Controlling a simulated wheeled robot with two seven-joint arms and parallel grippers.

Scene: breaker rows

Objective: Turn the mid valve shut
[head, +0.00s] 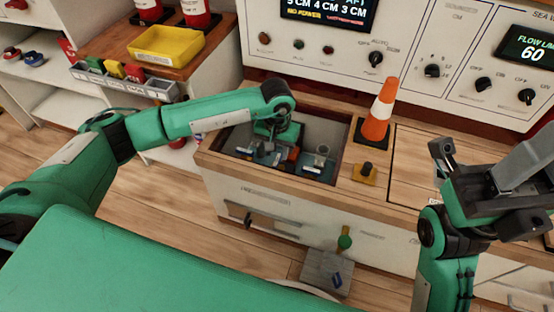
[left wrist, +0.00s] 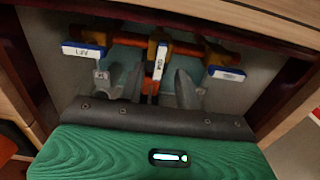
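Three valves sit on an orange pipe in the counter's open recess. In the left wrist view, the middle valve's handle (left wrist: 157,60) has a white-and-blue tag turned upright, its lettering too small to read surely. The left valve's tag (left wrist: 83,50) and the right valve's tag (left wrist: 227,73) lie crosswise. My left gripper (left wrist: 150,88) is open, its grey fingers on either side of the middle handle with gaps showing. In the head view, my left gripper (head: 268,150) reaches into the recess and partly hides the valves. My right gripper (head: 486,180) is above the counter's right; its opening is unclear.
The recess (head: 342,132) has wooden edges close around my left gripper. An orange-and-white cone (head: 380,112) and a yellow-based black knob (head: 365,173) stand to its right. A control panel (head: 420,30) rises behind. A yellow tray (head: 166,46) sits on the left shelf.

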